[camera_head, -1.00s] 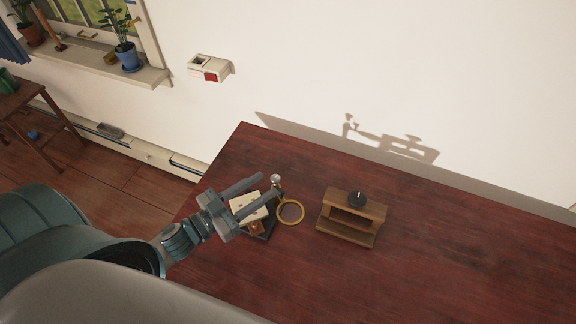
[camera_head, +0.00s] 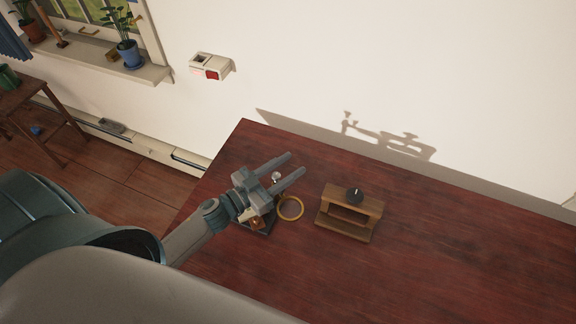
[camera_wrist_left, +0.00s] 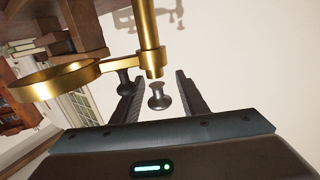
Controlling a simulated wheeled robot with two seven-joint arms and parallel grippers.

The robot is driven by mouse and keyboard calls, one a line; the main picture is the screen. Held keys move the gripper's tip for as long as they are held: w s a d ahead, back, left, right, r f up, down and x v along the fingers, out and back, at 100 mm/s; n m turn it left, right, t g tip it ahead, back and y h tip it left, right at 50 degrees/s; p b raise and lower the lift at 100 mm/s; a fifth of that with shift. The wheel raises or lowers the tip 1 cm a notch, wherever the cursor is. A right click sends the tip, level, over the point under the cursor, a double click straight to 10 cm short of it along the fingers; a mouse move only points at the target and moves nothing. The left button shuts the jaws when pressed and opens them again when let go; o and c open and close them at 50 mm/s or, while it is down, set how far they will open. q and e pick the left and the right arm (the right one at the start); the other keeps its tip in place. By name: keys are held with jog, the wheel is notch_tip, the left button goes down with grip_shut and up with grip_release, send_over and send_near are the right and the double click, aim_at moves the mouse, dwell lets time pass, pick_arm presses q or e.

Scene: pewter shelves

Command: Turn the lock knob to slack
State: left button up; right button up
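A brass stand carries a ring (camera_head: 290,208) on a side arm, above a dark base (camera_head: 268,231) partly hidden by my left gripper. A small silvery knob (camera_head: 276,177) shows between my left gripper's (camera_head: 297,162) fingers in the head view. In the left wrist view, the silvery knob (camera_wrist_left: 159,99) shows between the open fingers, below the end of the brass rod (camera_wrist_left: 148,30). A darker knob (camera_wrist_left: 124,82) sits by the ring's arm, near one finger. Neither finger clearly touches a knob. No slack marking is readable. My right gripper is out of view.
A wooden stand (camera_head: 348,233) with a black dial (camera_head: 354,194) on top stands right of the ring. The dark red table (camera_head: 450,250) is clear further right. The white wall rises behind the table, with a red-and-white box (camera_head: 212,68) on it.

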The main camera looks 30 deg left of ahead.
pick_arm(q)
grip_shut()
jog(key=shift+w+a+n+t+y, duration=0.15)
jog(key=shift+n+t+y, duration=0.1)
jog(key=shift+n+y, duration=0.4)
jog(key=shift+a+n+t+y, duration=0.2)
jog(key=shift+n+y, duration=0.15)
jog(key=shift+y, duration=0.45)
jog(key=shift+w+a+n+t+y, duration=0.15)
jog(key=shift+n+t+y, duration=0.1)
jog(key=shift+n+y, duration=0.4)
jog(key=shift+s, duration=0.1)
grip_release()
